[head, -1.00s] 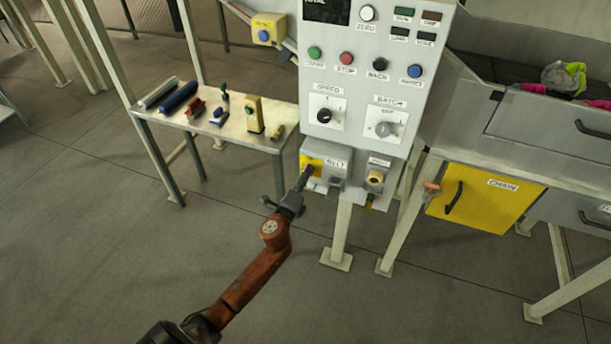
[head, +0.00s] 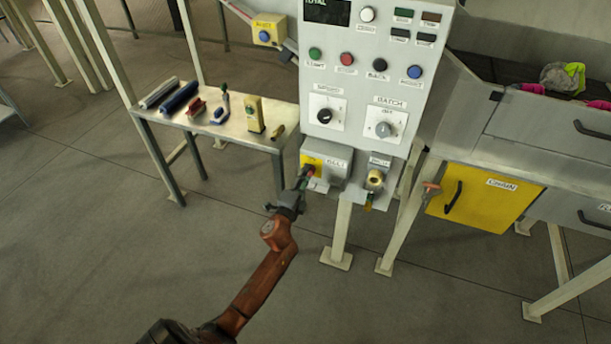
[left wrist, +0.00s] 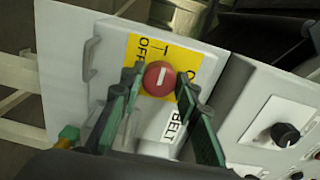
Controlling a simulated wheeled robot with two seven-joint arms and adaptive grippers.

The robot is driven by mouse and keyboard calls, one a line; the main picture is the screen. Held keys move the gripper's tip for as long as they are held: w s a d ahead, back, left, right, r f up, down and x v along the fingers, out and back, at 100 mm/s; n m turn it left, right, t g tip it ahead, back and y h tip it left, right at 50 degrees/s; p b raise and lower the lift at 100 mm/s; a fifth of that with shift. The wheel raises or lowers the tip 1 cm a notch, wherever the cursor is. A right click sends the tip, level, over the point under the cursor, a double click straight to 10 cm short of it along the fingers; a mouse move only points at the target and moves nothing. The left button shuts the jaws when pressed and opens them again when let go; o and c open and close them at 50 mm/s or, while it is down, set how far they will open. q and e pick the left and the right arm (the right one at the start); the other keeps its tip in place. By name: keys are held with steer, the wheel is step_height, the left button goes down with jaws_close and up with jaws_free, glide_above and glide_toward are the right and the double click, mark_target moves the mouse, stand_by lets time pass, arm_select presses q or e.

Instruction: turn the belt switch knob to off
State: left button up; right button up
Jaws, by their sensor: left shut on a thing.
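The belt switch knob (left wrist: 159,79) is red and round with a white pointer line. It sits on a yellow plate (left wrist: 185,52) lettered OFF, with a second, partly covered label, beside the word BELT. The line runs nearly upright in the left wrist view; I cannot tell its exact setting. My left gripper (left wrist: 160,81) has its green-padded fingers on both sides of the knob, shut on it. In the head view my left gripper (head: 304,178) reaches the grey belt box (head: 339,164) and mostly hides the knob. My right gripper is not in view.
The control panel (head: 348,75) with buttons and dials rises above the belt box. A brass-coloured knob (head: 375,178) is just right. A small table (head: 235,130) with several tools stands left. A yellow door (head: 480,198) is at right. The floor in front is open.

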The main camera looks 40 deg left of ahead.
arm_select(q)
steer(key=o, duration=0.9)
steer(key=shift+c, duration=0.2)
steer(key=o, duration=0.3)
steer(key=v, duration=1.2)
